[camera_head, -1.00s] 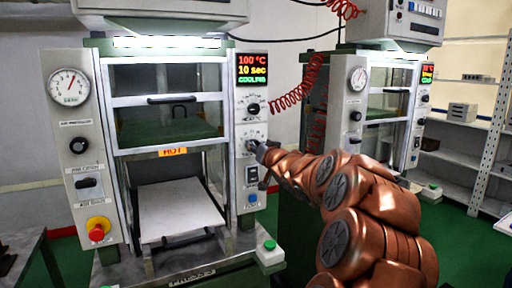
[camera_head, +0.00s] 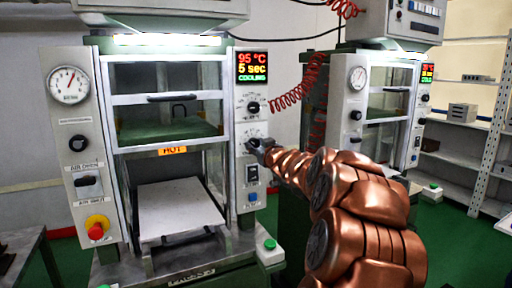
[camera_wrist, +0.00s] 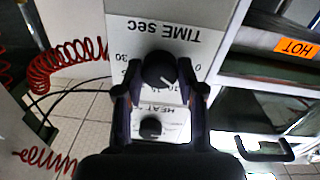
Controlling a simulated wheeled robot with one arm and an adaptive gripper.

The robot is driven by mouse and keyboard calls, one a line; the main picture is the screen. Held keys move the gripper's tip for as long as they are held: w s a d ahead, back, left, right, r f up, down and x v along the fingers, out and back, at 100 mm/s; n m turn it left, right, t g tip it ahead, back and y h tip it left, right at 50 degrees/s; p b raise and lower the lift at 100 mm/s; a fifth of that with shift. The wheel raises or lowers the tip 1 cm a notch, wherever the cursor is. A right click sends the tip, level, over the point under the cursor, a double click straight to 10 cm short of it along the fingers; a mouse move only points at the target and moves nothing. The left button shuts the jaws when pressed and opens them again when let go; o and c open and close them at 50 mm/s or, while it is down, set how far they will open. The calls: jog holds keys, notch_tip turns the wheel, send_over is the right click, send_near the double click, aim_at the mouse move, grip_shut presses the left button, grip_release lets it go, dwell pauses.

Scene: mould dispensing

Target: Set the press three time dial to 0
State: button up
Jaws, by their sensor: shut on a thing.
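Press three (camera_head: 240,215) is the near press with the panel right of its opening. Its display (camera_head: 252,67) reads 95 °C, 5 sec and COOLING. My gripper (camera_head: 262,146) is at the panel and hides most of the time dial in the head view. In the wrist view, my gripper (camera_wrist: 161,82) has one finger on each side of the black time dial (camera_wrist: 159,66) and is shut on it. The "TIME sec" lettering appears upside down, with 0 at the right and 30 at the left. The white pointer mark on the dial slants toward the lower right.
The heat dial (camera_head: 253,107) sits above the time dial on the panel. A black switch (camera_head: 252,174) and a blue button (camera_head: 252,197) are below. A HOT label (camera_head: 172,151) marks the press opening. A second press (camera_head: 400,110) stands to the right.

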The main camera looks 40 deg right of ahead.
jog(key=n+b, duration=0.1)
jog(key=n, duration=0.4)
jog(key=shift+d+f+b, duration=0.1)
jog(key=shift+b, duration=0.2)
jog(key=shift+n+b, duration=0.35)
jog(key=shift+n, duration=0.75)
jog(key=o, duration=1.1)
jog(key=shift+o, duration=0.2)
jog(key=shift+s, duration=0.1)
jog(key=v, duration=1.2)
